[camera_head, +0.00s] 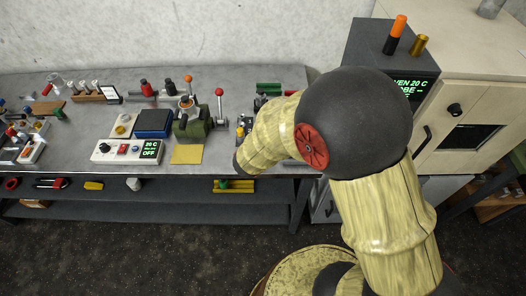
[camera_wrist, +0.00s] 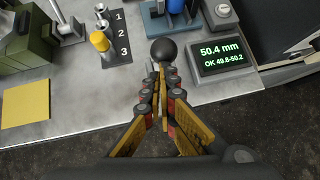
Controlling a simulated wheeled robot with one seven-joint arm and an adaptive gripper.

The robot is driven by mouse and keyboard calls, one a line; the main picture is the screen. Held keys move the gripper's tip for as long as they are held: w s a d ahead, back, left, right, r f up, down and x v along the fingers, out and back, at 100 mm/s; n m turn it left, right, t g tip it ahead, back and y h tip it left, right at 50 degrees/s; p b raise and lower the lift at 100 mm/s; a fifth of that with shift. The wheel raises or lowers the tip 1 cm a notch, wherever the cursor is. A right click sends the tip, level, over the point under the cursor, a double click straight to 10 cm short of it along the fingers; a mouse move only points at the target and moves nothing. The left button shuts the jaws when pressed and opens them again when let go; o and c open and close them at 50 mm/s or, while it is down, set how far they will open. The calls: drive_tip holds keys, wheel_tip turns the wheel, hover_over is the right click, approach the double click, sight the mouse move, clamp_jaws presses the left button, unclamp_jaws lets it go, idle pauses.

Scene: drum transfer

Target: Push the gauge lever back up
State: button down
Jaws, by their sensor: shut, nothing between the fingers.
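In the wrist view the gauge's display (camera_wrist: 218,54) reads 50.4 mm, with "OK 49.8-50.2" below it. A black ball knob (camera_wrist: 163,50), apparently the end of the gauge lever, is just beyond my fingertips. My gripper (camera_wrist: 161,72) is shut and empty, its tips close below the knob; I cannot tell whether they touch it. The lever's shaft is hidden behind the knob and fingers. A blue cylinder (camera_wrist: 175,5) sits in the gauge behind the knob. In the head view my arm hides most of the gauge and the gripper.
A holder numbered 1 to 3 (camera_wrist: 121,32) with a yellow-topped pin (camera_wrist: 100,41) stands left of my fingers. A green press (camera_head: 193,122) and a yellow sheet (camera_head: 187,154) are farther left. The bench's front edge runs under my gripper. An oven cabinet (camera_head: 470,100) stands at right.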

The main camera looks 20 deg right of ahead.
drive_tip(key=w+g+p, duration=0.1)
drive_tip(key=p, duration=0.2)
drive_tip(key=w+d+r+g+p, duration=0.1)
drive_tip(key=w+p, duration=0.1)
drive_tip(key=p, duration=0.2)
drive_tip(key=w+r+y+p, duration=0.1)
drive_tip(key=p, duration=0.3)
drive_tip(key=shift+w+d+g, duration=0.25)
drive_tip(key=shift+g, duration=0.15)
drive_tip(key=shift+w+d+p, duration=0.25)
drive_tip(key=shift+w+p, duration=0.15)
drive_tip(key=shift+w, duration=0.4)
drive_tip(key=shift+w+d+p, duration=0.25)
drive_tip(key=shift+w+p, duration=0.15)
drive_tip(key=shift+w, duration=0.35)
